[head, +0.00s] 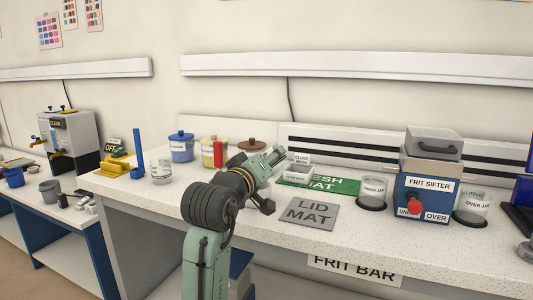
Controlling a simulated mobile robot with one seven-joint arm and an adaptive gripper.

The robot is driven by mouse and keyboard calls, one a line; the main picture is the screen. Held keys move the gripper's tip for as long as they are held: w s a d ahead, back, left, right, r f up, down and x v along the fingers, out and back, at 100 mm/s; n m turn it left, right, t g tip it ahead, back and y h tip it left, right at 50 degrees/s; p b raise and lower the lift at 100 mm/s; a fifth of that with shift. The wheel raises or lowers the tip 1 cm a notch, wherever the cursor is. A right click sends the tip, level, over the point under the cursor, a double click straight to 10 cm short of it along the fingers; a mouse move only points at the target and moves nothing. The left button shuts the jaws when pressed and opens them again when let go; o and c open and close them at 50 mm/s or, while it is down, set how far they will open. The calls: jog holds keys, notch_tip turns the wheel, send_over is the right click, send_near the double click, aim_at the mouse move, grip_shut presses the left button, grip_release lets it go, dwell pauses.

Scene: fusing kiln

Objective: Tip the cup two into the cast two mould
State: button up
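No cup or mould that I can read as cup two or cast two shows in the head view. A blue cup (13,177) and a grey cup (50,190) stand on the lower bench at the far left, with no readable label. My gripper (276,158) is over the counter, left of the green mat and beyond the lid mat. Its fingers are small and partly hidden by my wrist, so whether it is open or holds anything is unclear.
A frit sifter (428,190) stands between the under jar (372,188) and over jar (471,206). Lidded jars (181,150) line the back. A grey dispenser (70,135) stands far left.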

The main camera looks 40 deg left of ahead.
jog(key=n, duration=0.3)
jog(key=shift+f, duration=0.25)
jog(key=n, duration=0.3)
jog(key=n+p, duration=0.1)
jog(key=n, duration=0.1)
jog(key=shift+a+f, duration=0.25)
jog(key=shift+n+p, duration=0.4)
jog(key=shift+p, duration=0.3)
jog(key=n+p, duration=0.2)
jog(key=a+n+p, duration=0.1)
jog(key=p, duration=0.2)
jog(key=shift+s+f+n, duration=0.1)
jog(key=shift+s+n, duration=0.05)
jog(key=shift+n, duration=0.25)
jog(key=shift+a+n+p, duration=0.15)
jog(key=shift+n+p, duration=0.55)
jog(key=shift+p, duration=0.3)
jog(key=shift+a+n+p, duration=0.2)
jog(key=shift+n+p, duration=0.4)
jog(key=shift+p, duration=0.4)
